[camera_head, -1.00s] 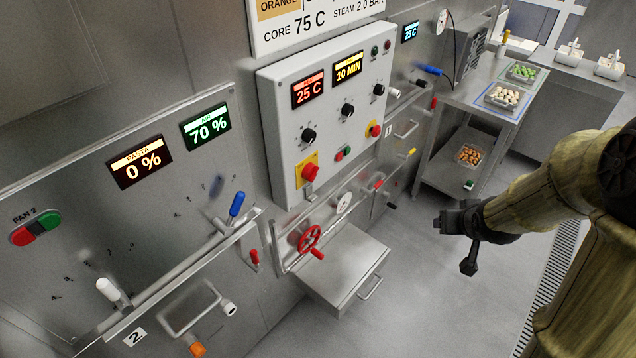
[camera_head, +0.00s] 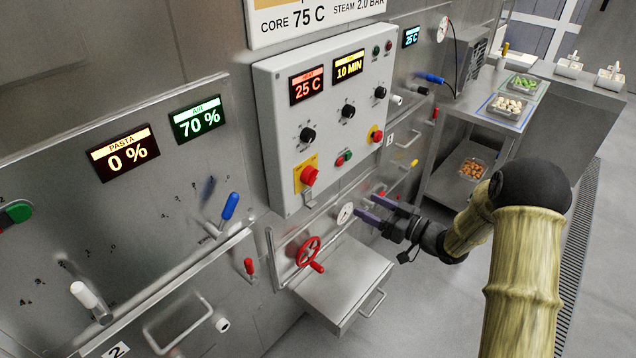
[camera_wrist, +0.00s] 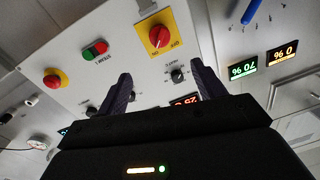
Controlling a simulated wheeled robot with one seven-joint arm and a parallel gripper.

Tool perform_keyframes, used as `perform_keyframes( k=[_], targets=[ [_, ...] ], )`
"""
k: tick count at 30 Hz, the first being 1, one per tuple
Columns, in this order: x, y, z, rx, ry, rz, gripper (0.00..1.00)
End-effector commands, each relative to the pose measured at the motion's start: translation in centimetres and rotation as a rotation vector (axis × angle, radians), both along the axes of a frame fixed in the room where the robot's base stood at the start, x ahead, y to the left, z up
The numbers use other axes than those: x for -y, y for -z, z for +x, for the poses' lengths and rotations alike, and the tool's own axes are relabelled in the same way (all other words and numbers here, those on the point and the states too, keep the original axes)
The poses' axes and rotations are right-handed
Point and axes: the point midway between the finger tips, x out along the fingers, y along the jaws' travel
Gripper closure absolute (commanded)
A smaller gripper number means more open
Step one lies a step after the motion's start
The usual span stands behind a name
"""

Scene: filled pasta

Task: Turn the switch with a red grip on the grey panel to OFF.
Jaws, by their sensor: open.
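The switch with a red grip (camera_head: 309,176) sits on a yellow plate at the lower left of the grey panel (camera_head: 268,130). In the wrist view the switch (camera_wrist: 158,37) shows at the top middle, with OFF and ON lettering on its yellow plate. The grip's exact setting is hard to read. My gripper (camera_head: 368,208) is open and empty, to the right of and below the switch, in front of the wall below the panel. In the wrist view my gripper's dark fingers (camera_wrist: 160,82) stand apart, and the switch lies beyond their tips, not between them.
A red-and-yellow button (camera_head: 376,134), a red and green button pair (camera_head: 344,158) and black knobs share the panel. Below it are a red handwheel (camera_head: 309,250), a gauge (camera_head: 345,213) and a protruding steel drawer (camera_head: 345,285). A blue lever (camera_head: 230,206) stands left. Floor at right is open.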

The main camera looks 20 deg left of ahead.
Motion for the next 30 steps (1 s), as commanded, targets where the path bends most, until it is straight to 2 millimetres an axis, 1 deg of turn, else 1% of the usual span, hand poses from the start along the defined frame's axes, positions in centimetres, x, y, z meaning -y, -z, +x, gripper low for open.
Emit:
perform_keyframes(
  k=[5, 8, 11, 30],
  targets=[
    [-0.1, 0.0, 0.1, 0.001, 0.002, -0.002, 0.31],
    [-0.6, -0.1, 0.2, 0.001, 0.002, -0.001, 0.31],
    [-1.6, -0.2, 0.5, 0.001, 0.0, -0.001, 0.31],
    [-12.1, -0.3, 4.1, 0.002, 0.001, -0.002, 0.31]
  ],
)
